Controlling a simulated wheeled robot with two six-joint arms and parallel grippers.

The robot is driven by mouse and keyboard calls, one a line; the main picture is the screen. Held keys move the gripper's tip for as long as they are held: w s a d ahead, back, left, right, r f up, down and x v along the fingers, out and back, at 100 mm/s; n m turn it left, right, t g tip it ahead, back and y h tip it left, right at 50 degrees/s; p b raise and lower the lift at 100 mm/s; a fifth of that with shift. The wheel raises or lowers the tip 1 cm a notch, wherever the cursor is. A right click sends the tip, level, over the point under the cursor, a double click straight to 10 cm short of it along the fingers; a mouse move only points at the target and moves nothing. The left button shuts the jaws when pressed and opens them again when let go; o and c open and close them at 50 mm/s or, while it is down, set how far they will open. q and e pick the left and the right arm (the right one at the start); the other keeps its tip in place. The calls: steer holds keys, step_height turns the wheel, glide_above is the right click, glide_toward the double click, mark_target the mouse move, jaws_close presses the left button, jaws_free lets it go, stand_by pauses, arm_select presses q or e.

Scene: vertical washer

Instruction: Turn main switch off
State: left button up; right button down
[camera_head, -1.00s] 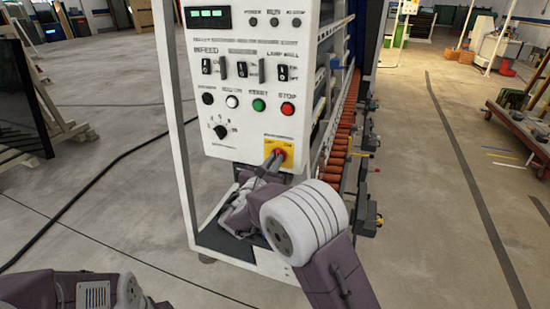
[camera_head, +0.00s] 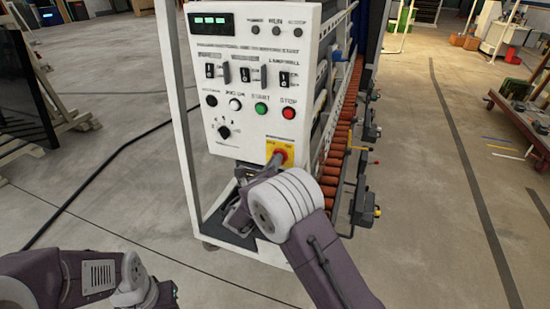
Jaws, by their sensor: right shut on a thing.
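The main switch (camera_head: 281,156) is a red knob on a yellow plate at the lower right of the white control panel (camera_head: 215,150). My right gripper (camera_head: 275,163) is at the knob from below and is shut on it. My right wrist hides most of the fingers and the lower part of the yellow plate. The knob's exact angle is too small to tell. My left arm shows at the lower left, but its fingers are not clearly in view.
Above the switch are a green button (camera_head: 261,108), a red stop button (camera_head: 289,113), a black dial (camera_head: 224,131) and several toggles. Orange rollers (camera_head: 333,152) run behind the panel. A dark glass sheet (camera_head: 22,95) leans at the left. Open floor lies on both sides.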

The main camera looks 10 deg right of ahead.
steer(key=shift+f+n, duration=0.15)
steer(key=shift+n, duration=0.25)
steer(key=c, duration=1.5)
jaws_free()
steer(key=b+v, duration=0.1)
steer(key=v, duration=0.8)
steer(key=shift+a, duration=0.1)
